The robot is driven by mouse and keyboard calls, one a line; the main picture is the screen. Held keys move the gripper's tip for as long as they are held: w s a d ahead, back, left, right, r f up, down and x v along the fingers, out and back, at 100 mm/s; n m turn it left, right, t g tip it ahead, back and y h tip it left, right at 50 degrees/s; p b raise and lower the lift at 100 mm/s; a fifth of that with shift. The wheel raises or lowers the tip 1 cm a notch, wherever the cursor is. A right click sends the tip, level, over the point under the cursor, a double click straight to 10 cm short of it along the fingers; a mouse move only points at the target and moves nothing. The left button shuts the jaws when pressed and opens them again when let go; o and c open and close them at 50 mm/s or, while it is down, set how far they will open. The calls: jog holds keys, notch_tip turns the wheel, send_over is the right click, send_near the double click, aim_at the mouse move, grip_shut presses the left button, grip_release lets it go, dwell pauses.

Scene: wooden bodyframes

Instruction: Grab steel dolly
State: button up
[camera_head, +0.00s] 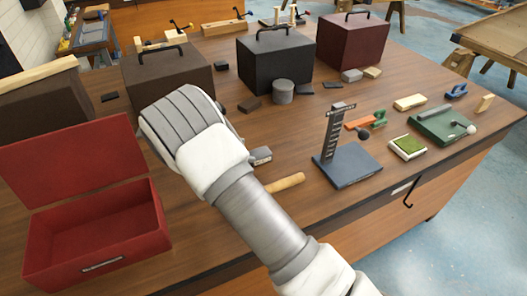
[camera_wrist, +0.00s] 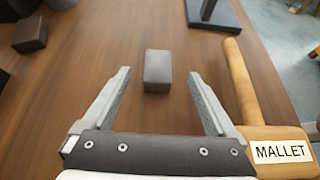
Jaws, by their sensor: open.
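A small grey block, which looks like the steel dolly (camera_wrist: 157,70), lies on the wooden table. In the wrist view it sits between and slightly beyond the tips of my gripper (camera_wrist: 158,74), with a gap on each side. My gripper is open and empty, pointing down at the table. In the head view the block (camera_head: 261,155) shows just right of my wrist. My fingers are hidden there behind my wrist and forearm.
A mallet (camera_wrist: 240,80) lies close beside my right finger; its handle (camera_head: 286,183) shows in the head view. A blue-grey stand (camera_head: 347,165) is further right. An open red toolbox (camera_head: 92,228) is at left. Dark boxes (camera_head: 275,65) line the back.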

aim_at(256, 152)
jog(key=shift+w+f, duration=0.15)
jog(key=shift+f, duration=0.05)
jog(key=shift+w+d+f, duration=0.1)
jog(key=shift+d+f, duration=0.1)
jog(key=p+x, duration=0.1)
jog(key=x, duration=0.5)
jog(key=shift+w+d+f, duration=0.1)
jog(key=shift+d+f, duration=0.05)
jog(key=shift+f, duration=0.2)
grip_shut()
jog(key=shift+r, duration=0.1)
